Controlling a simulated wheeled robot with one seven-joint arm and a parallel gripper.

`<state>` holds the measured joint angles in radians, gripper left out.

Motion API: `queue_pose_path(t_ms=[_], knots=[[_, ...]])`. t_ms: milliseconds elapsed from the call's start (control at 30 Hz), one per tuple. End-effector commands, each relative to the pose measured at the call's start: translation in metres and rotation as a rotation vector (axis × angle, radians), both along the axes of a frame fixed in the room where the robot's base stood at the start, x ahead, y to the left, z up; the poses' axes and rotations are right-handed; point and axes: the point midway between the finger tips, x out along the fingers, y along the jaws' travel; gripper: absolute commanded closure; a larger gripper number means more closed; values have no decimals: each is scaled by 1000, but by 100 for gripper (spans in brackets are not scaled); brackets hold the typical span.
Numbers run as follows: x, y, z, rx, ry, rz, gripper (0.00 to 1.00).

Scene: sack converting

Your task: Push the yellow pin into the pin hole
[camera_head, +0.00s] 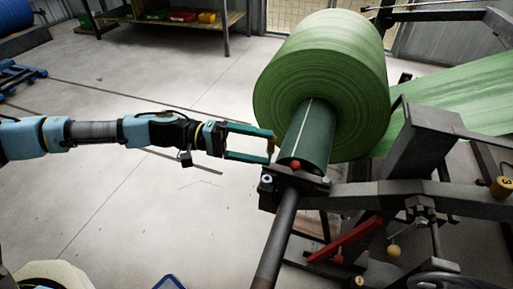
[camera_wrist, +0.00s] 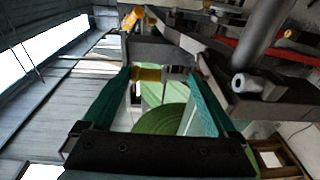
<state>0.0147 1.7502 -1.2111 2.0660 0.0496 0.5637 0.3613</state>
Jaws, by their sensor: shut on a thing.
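My gripper (camera_head: 271,146) reaches in from the left, its two teal fingers beside the dark green core of the roll. It is shut on the yellow pin, a small brownish-yellow piece (camera_head: 270,147) between the fingertips. In the wrist view the pin (camera_wrist: 147,74) is a short yellow piece between the gripper's fingertips (camera_wrist: 160,74), nearer the left one. The pin is off the dark bracket (camera_head: 302,181), which lies below and right of it. A small pale ring (camera_head: 267,179) shows on the bracket's left end; I cannot tell whether it is the pin hole.
A large green roll (camera_head: 312,80) stands behind the fingertips. A red ball (camera_head: 295,165) tops the bracket, and a grey bar (camera_head: 280,232) runs down from it. A red lever (camera_head: 345,238) is at lower right. The floor (camera_head: 140,220) left of the bracket is clear.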

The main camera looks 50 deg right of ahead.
Motion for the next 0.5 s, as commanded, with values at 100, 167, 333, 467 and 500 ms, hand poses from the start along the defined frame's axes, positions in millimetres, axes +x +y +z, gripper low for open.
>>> queue_pose_path(t_ms=[100,167,333,467,500], knots=[[2,1,0,1,0,3,62],[2,1,-3,0,1,3,62],[2,1,-15,-1,1,3,62],[2,1,-26,0,1,3,62],[3,1,-30,0,1,3,62]])
